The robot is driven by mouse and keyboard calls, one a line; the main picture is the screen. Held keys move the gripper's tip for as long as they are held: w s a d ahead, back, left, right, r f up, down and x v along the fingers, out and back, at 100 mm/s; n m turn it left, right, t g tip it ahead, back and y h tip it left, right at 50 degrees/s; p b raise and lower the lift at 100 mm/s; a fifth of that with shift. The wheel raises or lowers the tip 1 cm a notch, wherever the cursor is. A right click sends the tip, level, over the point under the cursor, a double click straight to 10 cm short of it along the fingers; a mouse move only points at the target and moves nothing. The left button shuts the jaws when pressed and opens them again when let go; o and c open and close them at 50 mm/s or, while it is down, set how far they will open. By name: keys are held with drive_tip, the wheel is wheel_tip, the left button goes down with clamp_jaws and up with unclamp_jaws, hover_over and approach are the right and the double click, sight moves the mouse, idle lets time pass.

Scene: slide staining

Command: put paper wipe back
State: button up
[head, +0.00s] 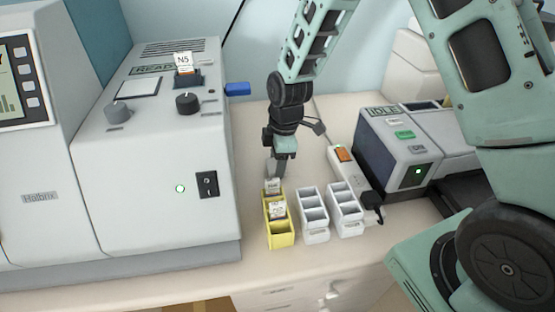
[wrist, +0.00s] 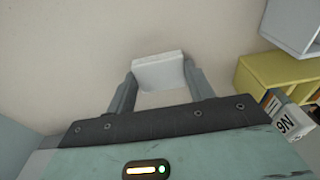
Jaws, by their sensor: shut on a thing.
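My gripper (head: 273,168) points down just behind the yellow slide rack on the bench. In the wrist view my gripper (wrist: 160,76) is shut on a flat white pad, the paper wipe (wrist: 158,68), held between its two fingertips. The pale bench surface lies beyond the wipe, and I cannot tell whether the wipe touches it. In the head view I cannot make out the wipe.

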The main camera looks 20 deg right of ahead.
drive_tip(key=o, duration=0.9)
drive_tip(key=shift+f, duration=0.1)
drive_tip(key=shift+o, duration=0.2)
wheel_tip(320, 180, up, 11)
drive_tip(key=d+b, duration=0.1)
drive_tip(key=b, duration=0.1)
drive_tip(key=s+a+r+m, duration=0.1)
drive_tip(key=s+a+m, duration=0.1)
drive_tip(key=s, duration=0.6)
drive_tip(key=s+a+r+m, duration=0.2)
drive_tip(key=s+a+m, duration=0.1)
drive_tip(key=s, duration=0.6)
drive_tip(key=s+a+r+m, duration=0.1)
drive_tip(key=s+a+m, duration=0.1)
drive_tip(key=s, duration=0.7)
drive_tip(key=shift+a+r+m+h, duration=0.25)
drive_tip(key=shift+m+h, duration=0.15)
drive_tip(key=shift+m, duration=0.2)
